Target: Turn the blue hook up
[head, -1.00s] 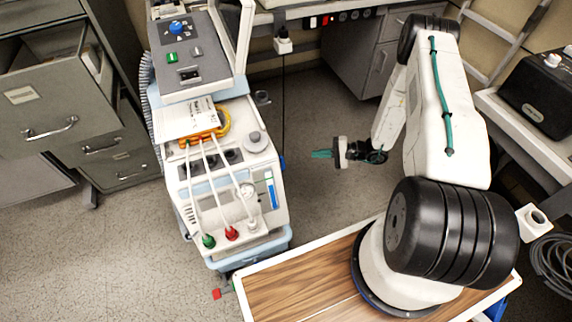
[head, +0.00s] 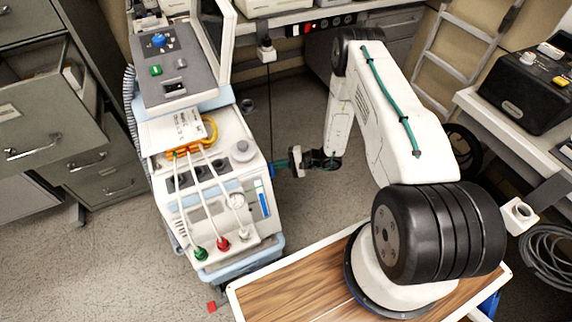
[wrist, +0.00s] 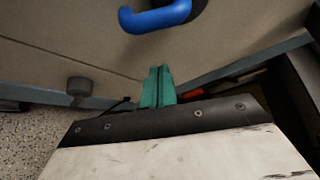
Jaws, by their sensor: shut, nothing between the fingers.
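The blue hook (wrist: 155,20) shows at the top edge of the wrist view, on the beige side panel (wrist: 210,50) of a machine. Its curved bar is visible, with a rounded left end, and its upper part is cut off by the frame. My gripper's green fingers (wrist: 160,75) are together and empty, pointing at the panel just below the hook, apart from it. In the head view my gripper (head: 280,163) is close by the right side of the white machine (head: 255,165). I cannot clearly make out the hook there.
Three tubes run down the machine's front to green, red and white connectors. A wood-topped cart (head: 290,290) carries my arm in front. Filing cabinets (head: 40,120) stand at left. A black device (head: 525,90) sits on the right bench. Grey floor is open behind my gripper.

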